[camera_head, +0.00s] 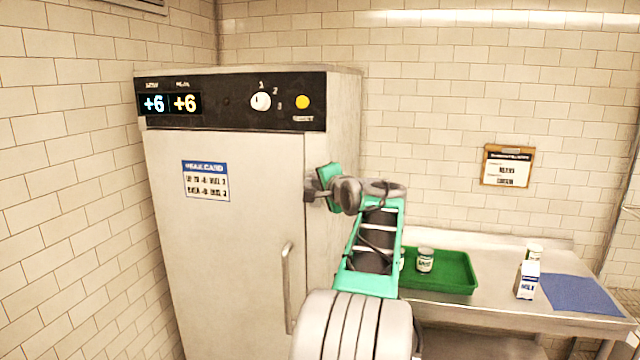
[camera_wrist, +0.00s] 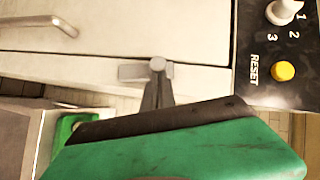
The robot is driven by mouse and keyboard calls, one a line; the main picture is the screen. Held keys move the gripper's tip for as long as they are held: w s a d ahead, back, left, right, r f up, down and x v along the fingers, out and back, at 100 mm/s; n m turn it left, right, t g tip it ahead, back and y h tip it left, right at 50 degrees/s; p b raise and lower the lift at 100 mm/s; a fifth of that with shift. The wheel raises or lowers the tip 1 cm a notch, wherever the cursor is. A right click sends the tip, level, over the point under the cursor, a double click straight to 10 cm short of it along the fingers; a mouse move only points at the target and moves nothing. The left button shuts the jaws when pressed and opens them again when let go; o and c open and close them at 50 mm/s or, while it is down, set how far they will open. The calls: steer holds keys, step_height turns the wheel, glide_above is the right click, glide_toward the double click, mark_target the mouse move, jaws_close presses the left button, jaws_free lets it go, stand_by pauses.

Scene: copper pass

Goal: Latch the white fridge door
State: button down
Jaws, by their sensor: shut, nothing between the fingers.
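The white fridge door (camera_head: 235,245) stands in its frame on the left of the head view, looking closed or nearly so. In the wrist view the door (camera_wrist: 120,30) fills the upper part, with its edge seam crossing below. A small grey latch piece (camera_wrist: 130,71) with a round knob lies along that seam. My gripper (camera_head: 311,192) is at the door's right edge in the head view, about level with the label's lower edge. In the wrist view my gripper (camera_wrist: 157,84) is shut and empty, its tips at the latch piece; whether they touch is unclear.
The vertical door handle (camera_head: 288,288) is below my gripper. The control panel with a yellow reset button (camera_head: 302,102) is above. A steel table (camera_head: 500,300) to the right holds a green tray (camera_head: 455,288) with jars, a milk carton (camera_head: 527,280) and a blue mat (camera_head: 580,295).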

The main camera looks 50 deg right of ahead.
steer(key=shift+w+a+r+n+g+p, duration=0.15)
steer(key=shift+w+n+g+p, duration=0.15)
steer(key=shift+p, duration=0.05)
steer(key=shift+w+a+r+n+g+p, duration=0.3)
steer(key=shift+w+n+g+p, duration=0.35)
steer(key=shift+p, duration=0.1)
steer(key=shift+w+a+f+n+g+h+p, duration=0.15)
steer(key=shift+w+a+f+n+g, duration=0.5)
steer(key=shift+w, duration=0.55)
steer(key=shift+w+a+f+n+g+h+p, duration=0.15)
steer(key=shift+w+a+f+n+g, duration=0.2)
steer(key=shift+w+f+n+g, duration=0.55)
steer(key=shift+w+a+f+n+g+p, duration=0.15)
steer(key=shift+w+a+f+n+g, duration=0.55)
steer(key=shift+w, duration=0.8)
steer(key=shift+d+f, duration=0.15)
steer(key=shift+f, duration=0.25)
steer(key=s+a+r, duration=0.2)
steer(key=a+r, duration=0.6)
steer(key=r, duration=0.2)
steer(key=shift+a+r, duration=0.15)
steer(key=shift+a, duration=0.15)
